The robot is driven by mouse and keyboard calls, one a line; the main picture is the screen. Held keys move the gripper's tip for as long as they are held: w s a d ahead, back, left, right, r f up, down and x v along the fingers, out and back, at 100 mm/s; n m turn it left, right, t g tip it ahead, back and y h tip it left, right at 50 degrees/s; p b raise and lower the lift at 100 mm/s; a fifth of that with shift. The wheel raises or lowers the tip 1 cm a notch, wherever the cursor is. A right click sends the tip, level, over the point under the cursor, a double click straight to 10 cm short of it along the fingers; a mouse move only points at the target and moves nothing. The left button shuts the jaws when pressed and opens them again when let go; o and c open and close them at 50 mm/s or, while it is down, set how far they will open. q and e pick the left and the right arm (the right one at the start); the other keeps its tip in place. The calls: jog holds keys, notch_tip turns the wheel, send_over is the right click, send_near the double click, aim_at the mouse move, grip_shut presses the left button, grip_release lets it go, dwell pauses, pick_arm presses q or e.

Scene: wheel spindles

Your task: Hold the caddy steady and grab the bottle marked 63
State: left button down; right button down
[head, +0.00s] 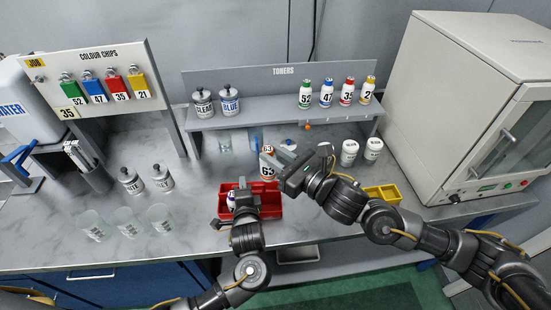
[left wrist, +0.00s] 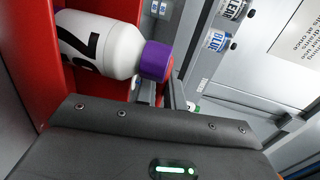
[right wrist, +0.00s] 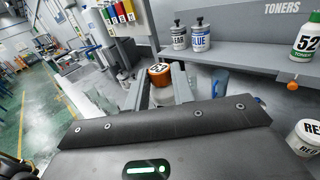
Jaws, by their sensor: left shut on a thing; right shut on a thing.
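The red caddy (head: 270,207) stands near the front of the bench. My left gripper (head: 243,190) is shut on it, and its red wall fills the left of the left wrist view (left wrist: 25,45). The bottle marked 63 (head: 268,172) is white with an orange cap, upright at the caddy's back side. My right gripper (head: 276,165) is shut on it; the orange cap shows between the fingers in the right wrist view (right wrist: 160,74). I cannot tell whether its base is clear of the caddy. A purple-capped white bottle (left wrist: 100,42) sits in the caddy, its number partly hidden.
A yellow tray (head: 383,194) lies to the right of the caddy. Toner bottles (head: 326,93) stand on the grey shelf (head: 280,115) behind. Clear cups (head: 128,222) stand at left, white jars (head: 349,152) at back right. A cream oven (head: 470,100) bounds the right.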

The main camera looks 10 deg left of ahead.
pick_arm(q)
jog(key=c, duration=1.4)
grip_release()
jog(key=v, duration=1.2)
